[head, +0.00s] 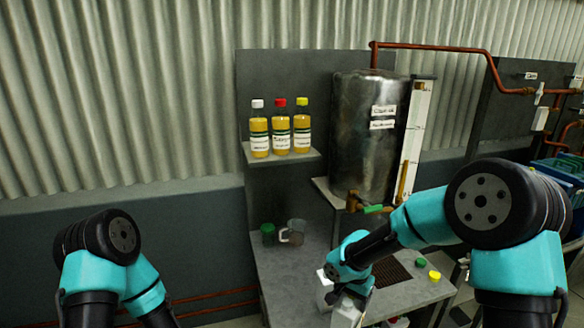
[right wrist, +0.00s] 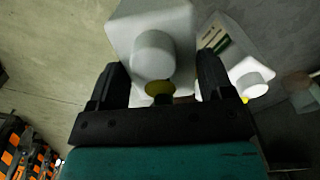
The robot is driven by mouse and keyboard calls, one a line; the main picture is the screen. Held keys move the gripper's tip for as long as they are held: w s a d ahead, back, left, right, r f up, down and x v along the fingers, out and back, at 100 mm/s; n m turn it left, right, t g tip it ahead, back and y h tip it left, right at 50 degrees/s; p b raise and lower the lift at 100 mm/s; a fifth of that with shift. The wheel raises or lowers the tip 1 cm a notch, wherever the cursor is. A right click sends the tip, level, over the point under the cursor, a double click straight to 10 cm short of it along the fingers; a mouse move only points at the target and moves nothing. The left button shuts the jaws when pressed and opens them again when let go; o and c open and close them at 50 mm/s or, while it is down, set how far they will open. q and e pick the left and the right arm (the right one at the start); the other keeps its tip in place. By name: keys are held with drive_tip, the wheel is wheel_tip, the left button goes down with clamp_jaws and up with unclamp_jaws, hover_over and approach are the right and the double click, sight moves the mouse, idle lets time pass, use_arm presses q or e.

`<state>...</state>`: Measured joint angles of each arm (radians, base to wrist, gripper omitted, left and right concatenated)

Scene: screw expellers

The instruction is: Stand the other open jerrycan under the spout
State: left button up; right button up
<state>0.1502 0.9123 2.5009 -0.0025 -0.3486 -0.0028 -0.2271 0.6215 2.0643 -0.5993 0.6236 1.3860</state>
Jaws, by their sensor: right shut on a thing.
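My right gripper (right wrist: 163,88) is shut on a white jerrycan (right wrist: 150,18), with one dark finger on each side of its neck. A little yellow shows at the neck; I cannot tell whether that is a cap or the contents. In the head view the held jerrycan (head: 323,288) is at the table's front left, partly behind my right wrist. A second white jerrycan (head: 346,314) with a label is close beside it. It also shows in the right wrist view (right wrist: 250,77). The spout (head: 352,201), with a green handle, is low on the metal tank (head: 364,145). My left gripper is out of view.
A dark grate (head: 392,272) lies on the grey table (head: 285,275). A green cap (head: 420,262) and a yellow cap (head: 434,275) lie to its right. A green jar (head: 268,233) and a clear mug (head: 293,232) stand at the back left. Several bottles stand on the shelf (head: 262,160).

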drive_tip(key=shift+n, duration=0.8)
drive_tip(key=d, duration=0.2)
drive_tip(key=w+d, duration=0.1)
drive_tip(key=d, duration=0.1)
drive_tip(key=shift+d+f, duration=0.1)
drive_tip(key=shift+f, duration=0.15)
